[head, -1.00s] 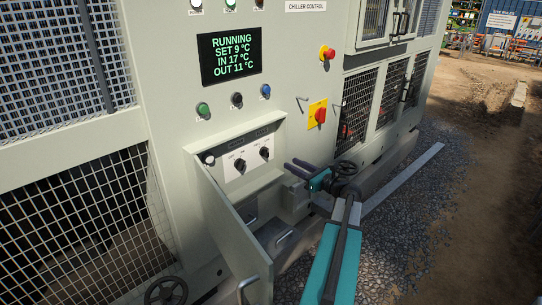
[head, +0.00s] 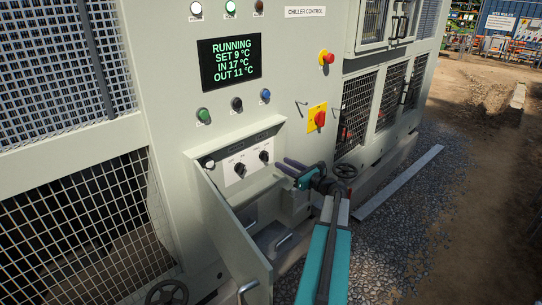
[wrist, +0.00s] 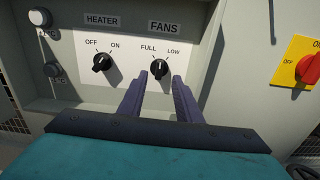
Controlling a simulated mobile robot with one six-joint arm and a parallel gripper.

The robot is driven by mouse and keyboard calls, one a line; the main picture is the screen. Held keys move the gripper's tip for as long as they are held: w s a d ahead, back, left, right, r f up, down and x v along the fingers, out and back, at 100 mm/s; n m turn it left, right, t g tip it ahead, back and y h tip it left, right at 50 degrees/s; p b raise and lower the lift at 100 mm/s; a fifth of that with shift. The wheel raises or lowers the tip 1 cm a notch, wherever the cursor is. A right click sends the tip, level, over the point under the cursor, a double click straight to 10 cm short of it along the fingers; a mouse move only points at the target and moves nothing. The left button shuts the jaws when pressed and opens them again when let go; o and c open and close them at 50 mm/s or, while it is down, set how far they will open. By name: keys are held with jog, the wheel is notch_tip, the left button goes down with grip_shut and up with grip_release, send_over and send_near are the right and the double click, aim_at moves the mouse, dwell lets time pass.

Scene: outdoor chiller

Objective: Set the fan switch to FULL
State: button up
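The fan switch is a black rotary knob (wrist: 160,68) under the FANS label in the wrist view, with FULL at its upper left and LOW at its upper right. Its pointer seems to lean up and right, towards LOW, but the mark is small. In the head view the knob (head: 264,156) is the right one on the white plate in the recess. My gripper (wrist: 160,79) is open and empty, its purple fingers to either side of the knob's line and just short of it. In the head view my gripper (head: 283,164) is just right of the knob.
The HEATER knob (wrist: 102,62) is left of the fan knob. An open door flap (head: 232,230) stands left of the recess. A red rotary switch on a yellow plate (head: 317,118) is on the wall to the right. A handwheel (head: 346,169) is behind my gripper.

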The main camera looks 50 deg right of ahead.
aim_at(268, 155)
jog(key=w+p, duration=0.1)
jog(key=w, duration=0.4)
jog(key=w+p, duration=0.1)
jog(key=w, duration=0.2)
jog(key=shift+w+d+p, duration=0.3)
grip_shut()
